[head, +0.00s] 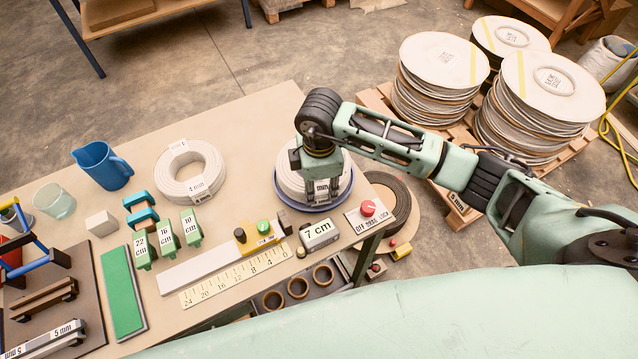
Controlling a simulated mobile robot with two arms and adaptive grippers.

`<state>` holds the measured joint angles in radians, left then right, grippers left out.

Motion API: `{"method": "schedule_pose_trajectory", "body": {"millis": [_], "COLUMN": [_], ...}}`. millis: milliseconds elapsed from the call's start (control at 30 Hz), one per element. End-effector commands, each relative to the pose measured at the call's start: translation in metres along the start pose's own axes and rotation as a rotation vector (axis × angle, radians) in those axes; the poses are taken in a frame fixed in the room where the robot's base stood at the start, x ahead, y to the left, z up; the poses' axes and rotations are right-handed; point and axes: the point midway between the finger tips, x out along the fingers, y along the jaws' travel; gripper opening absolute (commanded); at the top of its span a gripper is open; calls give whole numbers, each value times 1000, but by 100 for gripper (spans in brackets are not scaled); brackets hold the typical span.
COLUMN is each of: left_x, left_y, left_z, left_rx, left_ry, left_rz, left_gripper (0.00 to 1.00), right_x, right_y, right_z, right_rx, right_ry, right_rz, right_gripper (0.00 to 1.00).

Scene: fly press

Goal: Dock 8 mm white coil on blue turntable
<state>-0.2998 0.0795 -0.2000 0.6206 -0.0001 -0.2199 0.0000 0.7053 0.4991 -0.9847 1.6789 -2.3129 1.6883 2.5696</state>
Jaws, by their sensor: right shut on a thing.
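My right gripper (322,196) comes in from the right and points down over a white coil (291,168). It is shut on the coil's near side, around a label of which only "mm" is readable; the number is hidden. The coil is at the blue turntable (286,201), whose rim shows below it at the right part of the bench. Whether the coil rests fully on the turntable cannot be told, since my gripper and wrist cover much of it. A second white coil (190,172) with a mm label lies flat to the left. My left gripper is out of view.
A panel with a red knob (368,208), a "7 cm" block (320,234), a ruler (235,279) and green blocks (167,237) lie in front. A blue jug (101,166) stands left. Pallets with stacked reels (443,75) stand beyond. The bench's back is clear.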

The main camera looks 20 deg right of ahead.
Motion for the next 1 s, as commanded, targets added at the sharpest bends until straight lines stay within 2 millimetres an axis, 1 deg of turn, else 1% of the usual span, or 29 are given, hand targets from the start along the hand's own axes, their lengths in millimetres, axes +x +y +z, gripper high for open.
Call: {"method": "schedule_pose_trajectory", "body": {"millis": [33,433,1000], "left_x": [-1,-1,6], "left_y": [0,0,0], "left_z": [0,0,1], "left_rx": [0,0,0], "left_ry": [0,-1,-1], "left_rz": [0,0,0], "left_gripper": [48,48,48], "right_x": [-3,-2,7], "right_y": [2,2,2], "right_z": [-1,-1,-1], "right_rx": [0,0,0], "right_ry": [3,3,3], "right_rz": [6,6,6], "right_gripper": [0,0,0]}}
